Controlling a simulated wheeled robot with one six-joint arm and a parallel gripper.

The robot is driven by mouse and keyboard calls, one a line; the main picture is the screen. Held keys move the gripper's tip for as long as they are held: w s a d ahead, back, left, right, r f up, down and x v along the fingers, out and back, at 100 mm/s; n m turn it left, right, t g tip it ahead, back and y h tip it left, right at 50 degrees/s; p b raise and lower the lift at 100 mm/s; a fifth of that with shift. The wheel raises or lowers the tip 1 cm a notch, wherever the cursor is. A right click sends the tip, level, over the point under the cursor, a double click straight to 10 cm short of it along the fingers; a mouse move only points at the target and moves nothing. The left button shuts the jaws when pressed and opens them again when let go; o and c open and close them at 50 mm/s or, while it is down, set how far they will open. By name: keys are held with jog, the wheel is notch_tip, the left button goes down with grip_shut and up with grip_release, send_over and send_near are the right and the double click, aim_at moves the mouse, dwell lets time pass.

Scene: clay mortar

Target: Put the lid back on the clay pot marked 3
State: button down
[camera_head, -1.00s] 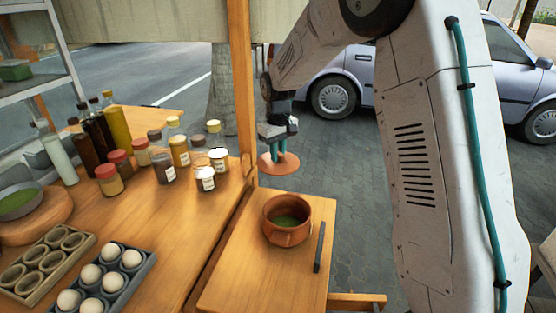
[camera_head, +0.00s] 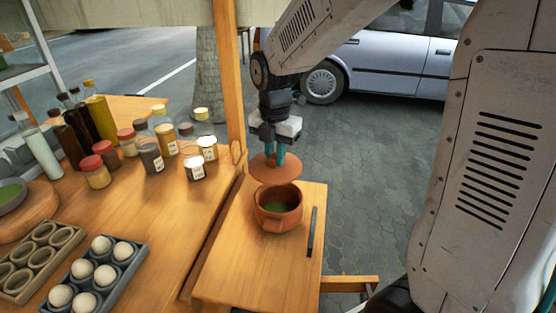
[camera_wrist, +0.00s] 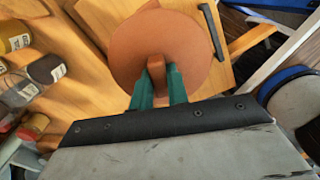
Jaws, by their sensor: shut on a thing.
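The clay pot (camera_head: 278,219) stands open and upright on the small wooden side table (camera_head: 245,265), with green contents inside. No number mark on it is readable. My gripper (camera_head: 277,158) is shut on the knob of the round clay lid (camera_head: 268,175). The lid hangs roughly level above the pot's far rim, apart from it as far as the head view shows. In the wrist view the lid (camera_wrist: 188,62) lies beyond my gripper's green fingers (camera_wrist: 157,85), which pinch its knob; the lid hides the pot there.
A dark flat bar (camera_head: 311,231) lies right of the pot. On the larger table at left are spice jars (camera_head: 153,155), bottles (camera_head: 80,130), an egg tray (camera_head: 137,262) and an empty cup tray (camera_head: 25,255). A wooden post (camera_head: 234,80) rises behind the tables.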

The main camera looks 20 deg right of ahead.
aim_at(278, 181)
jog(key=s+n, duration=0.2)
jog(key=n, duration=0.1)
jog(key=shift+s+a+n, duration=0.15)
jog(key=shift+s+n, duration=0.15)
jog(key=shift+f, duration=3.1)
jog(key=shift+f, duration=0.15)
jog(key=c, duration=0.8)
grip_release()
jog(key=shift+r, duration=3.5)
